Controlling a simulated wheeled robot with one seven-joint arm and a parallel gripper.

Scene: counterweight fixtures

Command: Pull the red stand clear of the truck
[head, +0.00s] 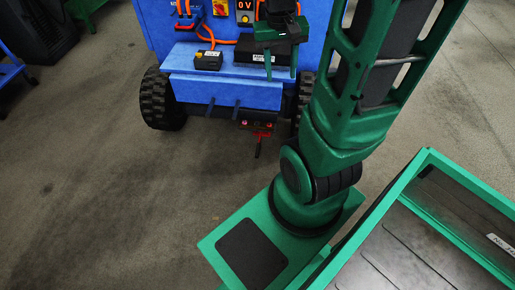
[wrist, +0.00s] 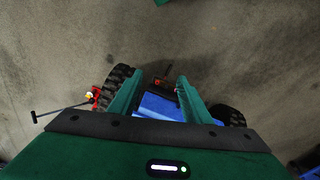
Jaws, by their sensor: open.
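The truck (head: 225,92) is blue with black wheels and stands at the top of the head view. Its blue body (wrist: 158,108) shows between my fingers in the wrist view. What looks like the red stand (wrist: 95,95), with a long dark T-shaped bar, is beside the truck's left wheel in the wrist view. In the head view I cannot make it out; my arm covers that side. My gripper (head: 280,72) is open and empty above the truck's front ledge, its fingers pointing down. In the wrist view the gripper (wrist: 160,78) is apart from the red stand.
A small red fitting (head: 261,135) hangs low at the truck's front middle. A black box with a yellow button (head: 208,60) sits on the ledge, near orange cables. My green-edged base tray fills the lower right. Bare floor (head: 100,200) is free at left.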

